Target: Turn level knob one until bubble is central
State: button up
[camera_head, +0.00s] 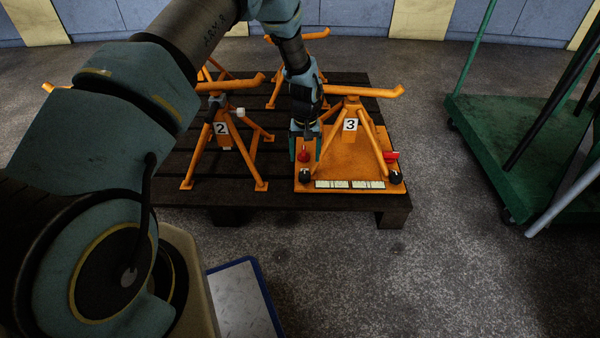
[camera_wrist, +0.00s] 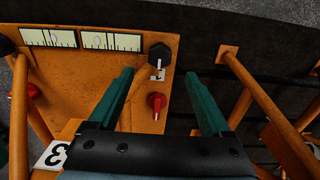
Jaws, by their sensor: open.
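Level knob one, a black knob (camera_wrist: 160,52) with a white pointer, has a label "1" beside it at the plate's corner in the wrist view. In the head view it is the front-left black knob (camera_head: 305,175). My gripper (camera_wrist: 160,72) is open, its green fingers apart, with knob one beyond and between the tips and a red knob (camera_wrist: 156,101) between the fingers. In the head view my gripper (camera_head: 305,143) points down by the red knob (camera_head: 304,155).
The orange jack plate (camera_head: 345,150) with stand "3" sits on a dark pallet (camera_head: 235,196). Stand "2" (camera_head: 222,130) is to the left. A second black knob (camera_head: 395,177) and a red part (camera_head: 391,155) lie right. A green trolley (camera_head: 520,150) stands far right.

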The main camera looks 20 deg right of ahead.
aim_at(305, 174)
notch_tip(305, 174, down, 8)
jog(key=shift+f+b, duration=0.1)
jog(key=shift+b, duration=0.95)
jog(key=shift+s, duration=0.1)
grip_shut()
